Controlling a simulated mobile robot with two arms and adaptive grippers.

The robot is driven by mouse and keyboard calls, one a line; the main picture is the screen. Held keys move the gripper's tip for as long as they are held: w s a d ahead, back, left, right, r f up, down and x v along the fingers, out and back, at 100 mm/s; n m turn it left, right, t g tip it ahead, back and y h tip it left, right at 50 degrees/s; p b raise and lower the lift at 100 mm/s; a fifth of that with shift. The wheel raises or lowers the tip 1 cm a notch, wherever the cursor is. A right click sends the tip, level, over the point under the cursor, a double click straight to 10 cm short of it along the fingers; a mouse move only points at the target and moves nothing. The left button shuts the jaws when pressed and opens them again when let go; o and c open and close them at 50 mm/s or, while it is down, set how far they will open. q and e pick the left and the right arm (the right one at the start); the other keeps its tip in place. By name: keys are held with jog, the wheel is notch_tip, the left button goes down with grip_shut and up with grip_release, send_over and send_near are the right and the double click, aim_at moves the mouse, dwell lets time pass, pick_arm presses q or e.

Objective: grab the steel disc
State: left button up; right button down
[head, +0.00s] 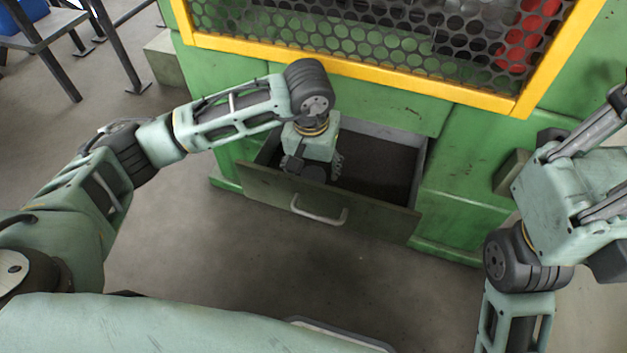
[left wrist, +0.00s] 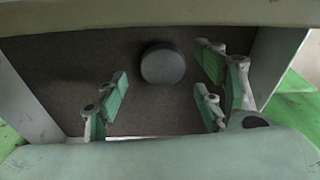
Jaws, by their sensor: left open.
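The steel disc (left wrist: 163,65) is a dark grey round piece lying on the drawer floor in the left wrist view. In the head view I cannot make it out behind my left gripper. My left gripper (head: 308,172) points down into the open drawer (head: 372,212) near its left side. In the left wrist view the left gripper (left wrist: 160,100) has its green-padded fingers spread wide apart, with the disc between and beyond them, apparently untouched. My right arm is at the right of the head view, but its gripper is not visible.
The drawer juts from a green machine (head: 470,170) with a yellow-framed mesh guard (head: 380,50) above. A metal handle (head: 318,211) is on the drawer front. The drawer walls stand close around my left gripper. The floor (head: 250,270) in front is clear.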

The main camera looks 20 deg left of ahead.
aim_at(313, 178)
pick_arm(q)
jog(key=f, duration=0.1)
jog(key=f+b, duration=0.1)
jog(key=shift+w+f, duration=0.2)
jog(key=shift+f, duration=0.15)
jog(key=shift+r, duration=0.1)
jog(key=shift+c, duration=0.3)
jog(key=c, duration=1.5)
